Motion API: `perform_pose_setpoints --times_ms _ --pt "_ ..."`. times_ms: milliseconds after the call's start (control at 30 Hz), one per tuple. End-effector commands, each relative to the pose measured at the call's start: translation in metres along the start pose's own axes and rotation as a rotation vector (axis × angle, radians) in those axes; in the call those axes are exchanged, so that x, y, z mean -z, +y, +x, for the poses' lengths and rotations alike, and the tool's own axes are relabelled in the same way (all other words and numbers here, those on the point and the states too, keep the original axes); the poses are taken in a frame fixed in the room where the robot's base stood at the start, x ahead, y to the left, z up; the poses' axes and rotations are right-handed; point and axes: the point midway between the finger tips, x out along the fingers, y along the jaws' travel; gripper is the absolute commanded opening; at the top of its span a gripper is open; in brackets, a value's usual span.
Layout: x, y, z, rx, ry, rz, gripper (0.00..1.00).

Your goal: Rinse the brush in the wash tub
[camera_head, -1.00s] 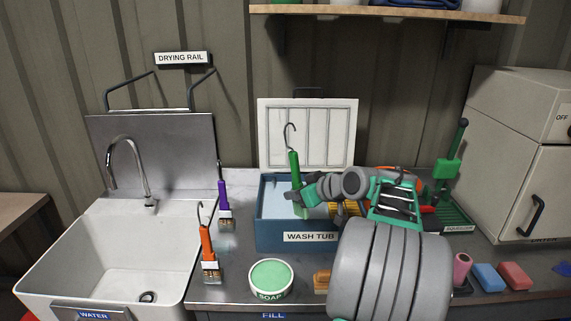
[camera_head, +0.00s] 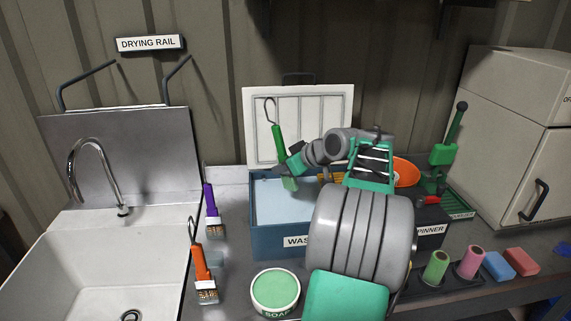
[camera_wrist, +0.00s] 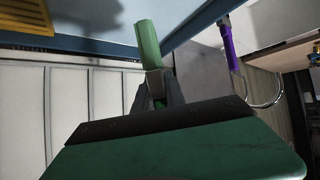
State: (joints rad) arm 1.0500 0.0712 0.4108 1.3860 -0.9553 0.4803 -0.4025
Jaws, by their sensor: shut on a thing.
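My gripper (camera_head: 291,166) is shut on a green brush (camera_head: 278,141) with a wire hook at its top. The brush is tilted, its head down, over the left part of the blue wash tub (camera_head: 270,241). Whether its bristles touch the pale water (camera_head: 283,208) cannot be told. In the wrist view the green brush (camera_wrist: 148,45) sits between my fingers and a blue tub edge (camera_wrist: 190,25) shows beyond it. My arm hides the tub's right part.
A purple brush (camera_head: 210,205) and an orange brush (camera_head: 199,262) stand left of the tub. A soap tin (camera_head: 275,289) is in front. The sink (camera_head: 90,265) is at left, the spinner (camera_head: 431,230) at right, coloured rollers and blocks (camera_head: 498,265) at front right.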

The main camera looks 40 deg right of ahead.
Motion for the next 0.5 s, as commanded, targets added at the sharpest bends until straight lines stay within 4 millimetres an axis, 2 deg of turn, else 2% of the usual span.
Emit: perform_pose_setpoints --times_ms 33,500 --pt "-0.008 -0.002 0.007 0.002 0.000 0.000 0.00" --pt "-0.055 -0.003 0.038 -0.003 0.000 0.004 0.00"
